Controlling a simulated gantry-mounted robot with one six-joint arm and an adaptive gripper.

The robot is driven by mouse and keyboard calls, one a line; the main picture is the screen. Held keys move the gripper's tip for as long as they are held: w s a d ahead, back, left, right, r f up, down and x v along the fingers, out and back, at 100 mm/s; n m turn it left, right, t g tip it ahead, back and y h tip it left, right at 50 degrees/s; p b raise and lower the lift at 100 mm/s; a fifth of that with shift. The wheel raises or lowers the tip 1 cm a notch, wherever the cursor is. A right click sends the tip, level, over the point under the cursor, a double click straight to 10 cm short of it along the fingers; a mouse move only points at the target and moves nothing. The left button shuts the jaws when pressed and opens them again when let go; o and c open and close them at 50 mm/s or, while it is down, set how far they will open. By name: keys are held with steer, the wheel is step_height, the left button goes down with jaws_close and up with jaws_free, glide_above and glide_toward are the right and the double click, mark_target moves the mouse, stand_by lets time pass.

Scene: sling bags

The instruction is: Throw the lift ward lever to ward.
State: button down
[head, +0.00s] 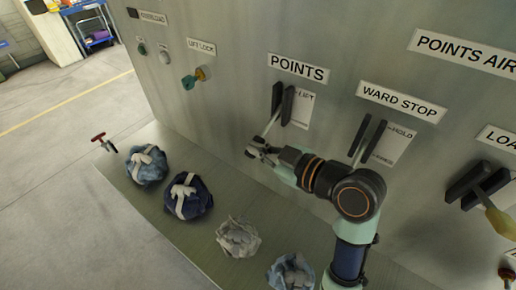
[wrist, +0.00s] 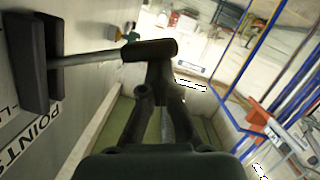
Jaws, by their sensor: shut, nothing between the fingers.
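The points lever (head: 268,128) comes out of a black slotted bracket (head: 283,104) below the POINTS sign. LIFT reads at the top of its plate (head: 300,108); I cannot make out the lower word. Its light shaft slopes down and left towards my gripper (head: 254,151). In the wrist view the shaft (wrist: 85,58) runs from the bracket (wrist: 38,62) at left to a dark handle end (wrist: 152,50). My gripper (wrist: 161,75) is shut and empty, its tips close at the handle; I cannot tell whether they touch.
The WARD STOP lever (head: 357,150) stands right of my gripper, close to my arm. A black-bracketed lever with a yellow handle (head: 499,221) is further right. Several tied bags, including a dark blue one (head: 187,196), lie on the ledge (head: 180,232) below. A key switch (head: 196,77) sits left.

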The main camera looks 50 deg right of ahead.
steer(key=shift+f, duration=0.4)
step_height(320, 180, up, 11)
steer(key=shift+f, duration=0.15)
stand_by(0.5)
steer(key=w+a+f+m+g, duration=0.15)
steer(key=w+a+f, duration=0.25)
steer(key=a+f, duration=0.8)
steer(key=s+a+f+m, duration=0.1)
steer(key=s+a+f, duration=0.2)
steer(key=a, duration=0.3)
steer(key=s+a+f+m+g, duration=0.1)
steer(key=s+a+f, duration=0.15)
steer(key=a, duration=0.35)
steer(key=s+a+f+m, duration=0.1)
steer(key=s+a+f, duration=0.15)
steer(key=a, duration=0.35)
step_height(320, 180, up, 21)
steer(key=w+d+p, duration=0.1)
steer(key=p, duration=2)
steer(key=shift+d+r+h, duration=0.15)
steer(key=shift+d+h, duration=0.05)
steer(key=shift+h, duration=0.2)
